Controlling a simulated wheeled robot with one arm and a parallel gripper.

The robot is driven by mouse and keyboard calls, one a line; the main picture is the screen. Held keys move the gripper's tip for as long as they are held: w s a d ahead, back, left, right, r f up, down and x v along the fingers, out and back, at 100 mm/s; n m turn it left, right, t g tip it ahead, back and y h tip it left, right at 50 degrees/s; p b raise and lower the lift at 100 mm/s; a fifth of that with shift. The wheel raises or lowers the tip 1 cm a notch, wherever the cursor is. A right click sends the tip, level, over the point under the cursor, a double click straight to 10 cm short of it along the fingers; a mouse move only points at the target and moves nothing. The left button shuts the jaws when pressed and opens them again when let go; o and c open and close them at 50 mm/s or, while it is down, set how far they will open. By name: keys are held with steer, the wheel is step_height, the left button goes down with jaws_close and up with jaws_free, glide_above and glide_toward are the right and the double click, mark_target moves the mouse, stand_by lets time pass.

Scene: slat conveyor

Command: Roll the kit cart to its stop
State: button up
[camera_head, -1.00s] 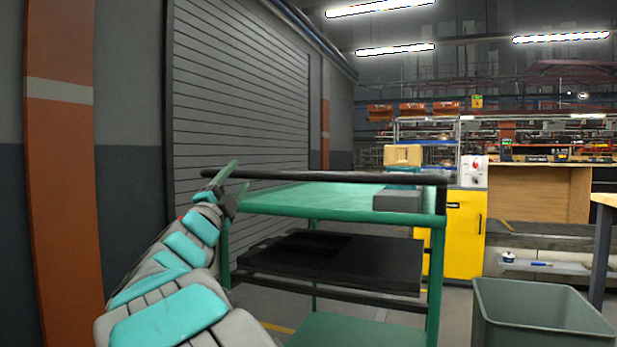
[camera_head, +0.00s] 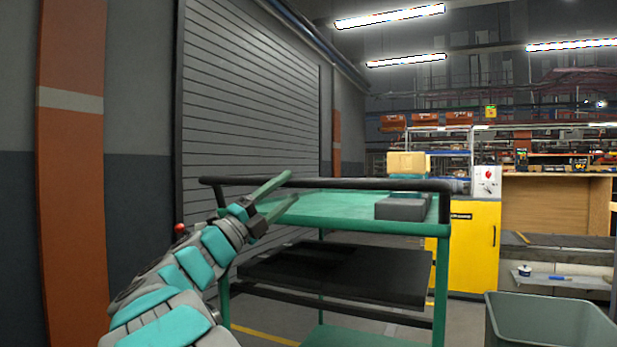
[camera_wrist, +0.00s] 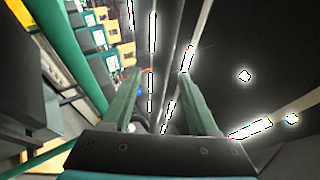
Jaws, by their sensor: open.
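The kit cart (camera_head: 440,285) has a green frame, a green top shelf (camera_head: 335,208) and a black push handle (camera_head: 385,184) along its near top edge. It stands upright in front of me. My gripper (camera_head: 292,186) is open at the left half of the handle, its green fingers pointing up and right and overlapping the bar in the picture. I cannot tell whether they touch it. In the wrist view the gripper (camera_wrist: 159,76) has parted fingers, with no bar visible between them. The cart's stop is not identifiable.
A grey box (camera_head: 403,207) lies on the top shelf and a dark panel (camera_head: 340,270) on the middle one. A grey bin (camera_head: 550,325) stands at the lower right. A yellow cabinet (camera_head: 475,250) and workbench stand behind. A shutter (camera_head: 250,120) and orange pillar (camera_head: 72,180) line the left.

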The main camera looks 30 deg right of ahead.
steer(key=s+x, duration=0.1)
steer(key=x, duration=0.5)
steer(key=shift+w, duration=0.45)
steer(key=shift+d, duration=0.15)
jaws_close()
stand_by(0.9)
